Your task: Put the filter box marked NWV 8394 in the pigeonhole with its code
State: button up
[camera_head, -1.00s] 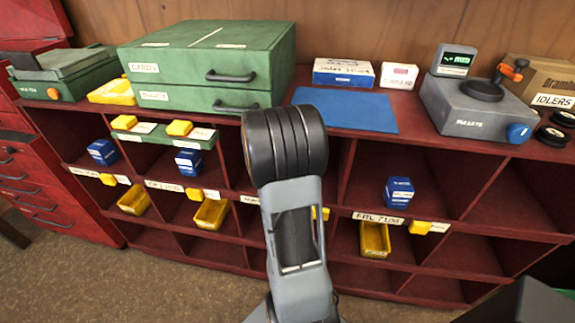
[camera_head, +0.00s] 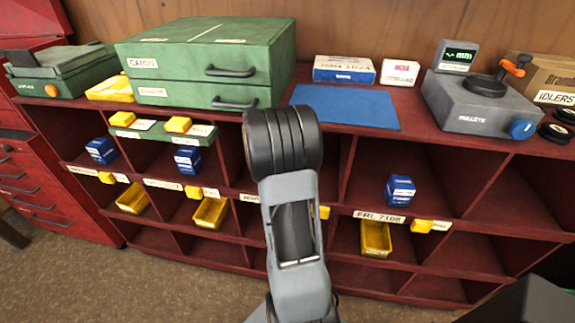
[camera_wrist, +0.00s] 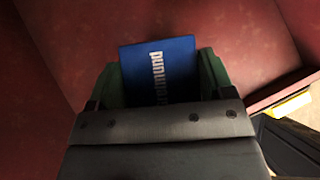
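In the wrist view, a blue box (camera_wrist: 160,75) with white lettering sits between the green fingers of my gripper (camera_wrist: 160,85). The fingers lie along both its sides and appear shut on it. Its code is not readable here. Red panels surround it, so my gripper is at the red pigeonhole rack (camera_head: 230,245). In the head view my arm hides the gripper and the held box. A pigeonhole label (camera_head: 250,198) left of my arm is partly covered; I cannot read its code. Another label (camera_head: 379,217) appears to read FRL 7108.
Blue boxes stand in other pigeonholes, at left (camera_head: 101,150), centre-left (camera_head: 188,160) and right (camera_head: 399,190). Yellow bins (camera_head: 375,238) sit lower. On top are a green drawer case (camera_head: 205,65), a blue mat (camera_head: 345,107), two small cartons (camera_head: 344,69) and a grey device (camera_head: 475,105).

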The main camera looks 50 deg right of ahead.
jog(key=o, duration=0.4)
jog(key=shift+r, duration=0.25)
jog(key=s+a+r+m+y, duration=0.3)
jog(key=a+m, duration=0.3)
jog(key=a, duration=0.5)
jog(key=s+a+r+m+t+y+p, duration=0.1)
jog(key=s+a+r+m+y, duration=0.2)
jog(key=a+m, duration=0.4)
jog(key=s+a+r+m+y, duration=0.3)
jog(key=a+m, duration=0.3)
jog(key=a, duration=1)
jog(key=shift+s+a+r+m+t+p, duration=0.3)
jog(key=shift+s+r+m, duration=0.1)
jog(key=shift+s+r, duration=0.4)
